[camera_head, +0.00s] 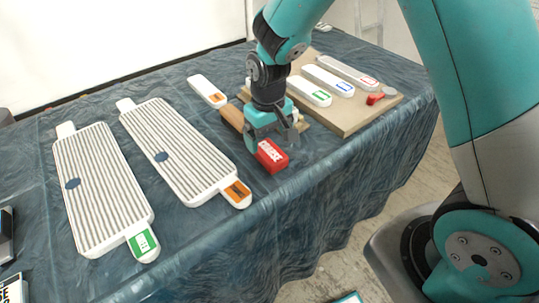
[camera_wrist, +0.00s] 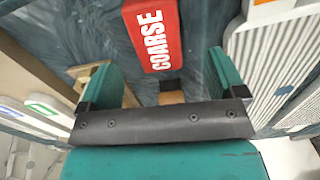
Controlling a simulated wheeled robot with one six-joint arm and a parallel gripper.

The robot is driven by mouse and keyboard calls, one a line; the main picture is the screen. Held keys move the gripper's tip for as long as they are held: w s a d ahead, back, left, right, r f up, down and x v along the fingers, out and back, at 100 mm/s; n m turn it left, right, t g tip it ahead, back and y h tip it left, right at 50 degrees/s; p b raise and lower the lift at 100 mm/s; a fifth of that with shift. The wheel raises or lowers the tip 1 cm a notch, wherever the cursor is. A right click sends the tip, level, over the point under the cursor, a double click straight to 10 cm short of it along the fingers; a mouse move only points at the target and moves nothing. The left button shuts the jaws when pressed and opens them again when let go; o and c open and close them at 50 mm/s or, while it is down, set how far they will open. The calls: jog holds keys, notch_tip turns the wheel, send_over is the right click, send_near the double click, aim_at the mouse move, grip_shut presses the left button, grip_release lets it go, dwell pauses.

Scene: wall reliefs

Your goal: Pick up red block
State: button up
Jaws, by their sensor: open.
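The red block (camera_head: 271,156) has white lettering and lies on the dark blue cloth near the table's front edge. In the wrist view the red block (camera_wrist: 153,36) reads "COARSE" and lies ahead of the fingers, between their lines. My gripper (camera_head: 272,135) is just above and behind the block in the head view, pointing down. In the wrist view my gripper (camera_wrist: 168,75) shows its two teal fingers spread apart with nothing held between them. Whether a finger touches the block cannot be told.
Two ribbed white panels (camera_head: 103,190) lie to the left. A wooden board (camera_head: 345,118) with white labelled pieces and a small red item (camera_head: 375,98) lies to the right. A brown wooden piece (camera_head: 232,117) lies beside my gripper. Cloth in front of the block is clear.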

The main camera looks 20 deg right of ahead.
aim_at(270, 151)
jog(key=shift+d+f, duration=0.2)
jog(key=shift+f, duration=2.8)
jog(key=c, duration=1)
jog(key=shift+c, duration=0.2)
jog(key=shift+r, duration=0.1)
notch_tip(270, 151, up, 20)
jog(key=shift+p, duration=0.4)
jog(key=o, duration=0.4)
jog(key=shift+c, duration=1.4)
jog(key=shift+a, duration=0.1)
